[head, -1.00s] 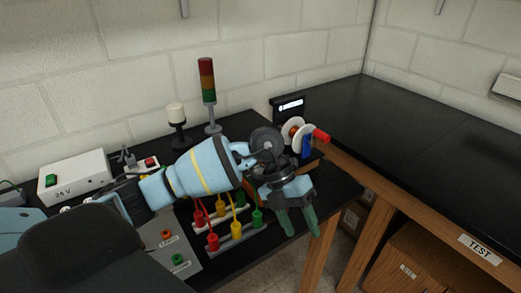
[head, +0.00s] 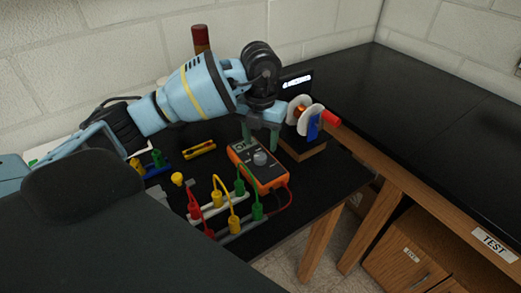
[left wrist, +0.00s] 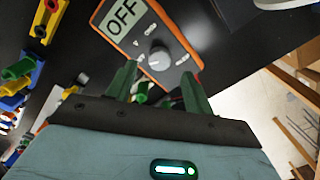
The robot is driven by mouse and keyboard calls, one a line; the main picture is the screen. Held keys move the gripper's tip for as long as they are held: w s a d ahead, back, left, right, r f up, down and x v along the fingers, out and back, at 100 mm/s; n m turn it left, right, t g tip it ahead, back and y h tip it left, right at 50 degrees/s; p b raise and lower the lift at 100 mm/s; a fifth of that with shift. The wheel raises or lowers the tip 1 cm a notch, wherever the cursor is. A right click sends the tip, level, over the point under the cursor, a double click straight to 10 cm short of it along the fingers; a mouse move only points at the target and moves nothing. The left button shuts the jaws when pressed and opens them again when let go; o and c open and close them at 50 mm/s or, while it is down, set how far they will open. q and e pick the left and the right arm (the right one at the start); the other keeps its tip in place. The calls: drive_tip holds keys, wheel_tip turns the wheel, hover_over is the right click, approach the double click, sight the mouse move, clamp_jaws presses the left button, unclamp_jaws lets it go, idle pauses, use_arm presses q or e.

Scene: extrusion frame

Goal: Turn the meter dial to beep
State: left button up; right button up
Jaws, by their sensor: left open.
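The orange meter (head: 259,168) lies on the black bench, with its round grey dial (head: 261,158) facing up. In the left wrist view the meter (left wrist: 181,50) has a screen (left wrist: 121,17) that reads OFF, and the dial (left wrist: 159,58) sits just beyond my fingertips. My left gripper (head: 262,140) is above the far end of the meter in the head view. Its green fingers also show in the left wrist view (left wrist: 160,72), spread apart with nothing between them. They are apart from the dial as far as I can see. My right gripper is not in view.
Green, yellow and red leads with plugs (head: 234,222) stand on strips close to the meter's left. A coil spool on a wooden base (head: 302,152) stands to its right. The signal tower (head: 200,38) is behind my arm. The right-hand bench (head: 440,110) is clear.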

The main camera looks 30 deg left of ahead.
sight(260, 155)
use_arm(q)
drive_tip(key=shift+f, duration=2.25)
drive_tip(key=c, duration=1)
